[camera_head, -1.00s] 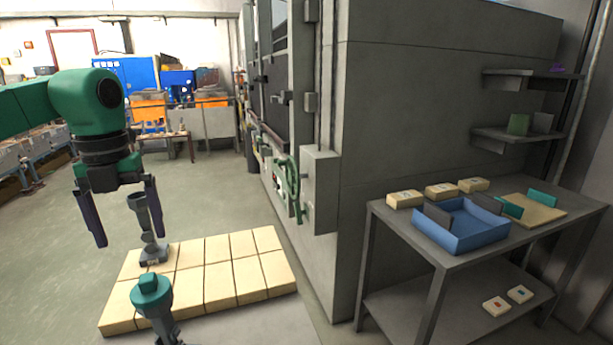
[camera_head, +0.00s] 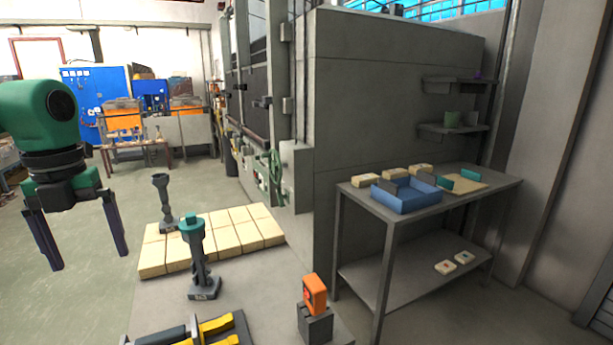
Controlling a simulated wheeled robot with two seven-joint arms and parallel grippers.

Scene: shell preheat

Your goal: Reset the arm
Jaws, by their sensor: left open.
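My left arm comes in from the left with a green wrist link. Its gripper (camera_head: 84,262) hangs downward with its two dark fingers apart and nothing between them. It is in the air over the floor, left of the cream block platform. My right gripper is not in view.
A teal-topped grey stand (camera_head: 197,255) and a dark stand (camera_head: 164,203) stand near the cream block platform (camera_head: 245,228). In front are yellow-and-black tools (camera_head: 215,328) and an orange device (camera_head: 315,294) on a grey block. A grey table (camera_head: 437,203) at right holds a blue tray (camera_head: 408,203).

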